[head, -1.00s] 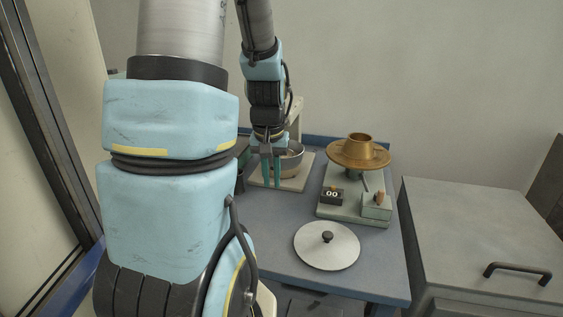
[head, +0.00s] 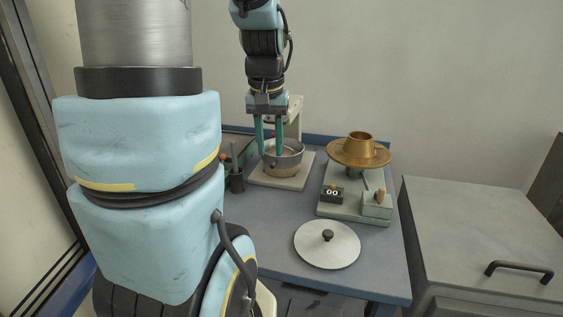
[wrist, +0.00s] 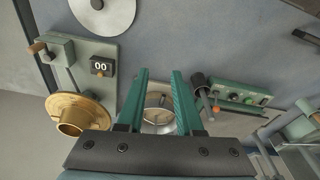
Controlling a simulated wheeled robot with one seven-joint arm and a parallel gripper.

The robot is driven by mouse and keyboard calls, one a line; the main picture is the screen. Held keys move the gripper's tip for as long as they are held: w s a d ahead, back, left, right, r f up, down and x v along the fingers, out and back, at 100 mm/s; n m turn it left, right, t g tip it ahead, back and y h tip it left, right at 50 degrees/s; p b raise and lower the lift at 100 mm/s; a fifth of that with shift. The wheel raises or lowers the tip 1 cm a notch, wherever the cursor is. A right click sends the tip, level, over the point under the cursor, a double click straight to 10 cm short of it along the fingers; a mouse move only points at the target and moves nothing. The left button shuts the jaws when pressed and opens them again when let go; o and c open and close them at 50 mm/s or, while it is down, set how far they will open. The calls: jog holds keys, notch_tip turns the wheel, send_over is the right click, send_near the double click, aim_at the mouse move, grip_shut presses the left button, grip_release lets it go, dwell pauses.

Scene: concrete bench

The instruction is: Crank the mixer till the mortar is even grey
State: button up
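The mixer's metal bowl (head: 284,160) stands on a beige base (head: 300,180) at the back of the bench, with a beige column (head: 296,108) behind it. My gripper (head: 271,153) has teal fingers and is open and empty. In the head view its fingers overlap the bowl's left rim from above; touching is not clear. The bowl's contents look brownish, but are too small to judge for evenness. I cannot make out the mixer's crank for certain.
Right of the mixer, a brass flow table (head: 345,155) stands on a green base with a counter reading 00 (head: 332,193) and a wooden-knobbed handle (head: 380,197). A round metal lid (head: 327,250) lies in front. A dark tool cup (head: 236,182) and green button box (wrist: 238,95) stand left.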

notch_tip(320, 180, up, 9)
jog(key=p, duration=0.6)
jog(key=shift+f, duration=0.15)
jog(key=shift+s, duration=0.1)
jog(key=s+a+f, duration=0.2)
jog(key=s+f, duration=0.4)
jog(key=f, duration=0.3)
jog(key=shift+s+f, duration=0.35)
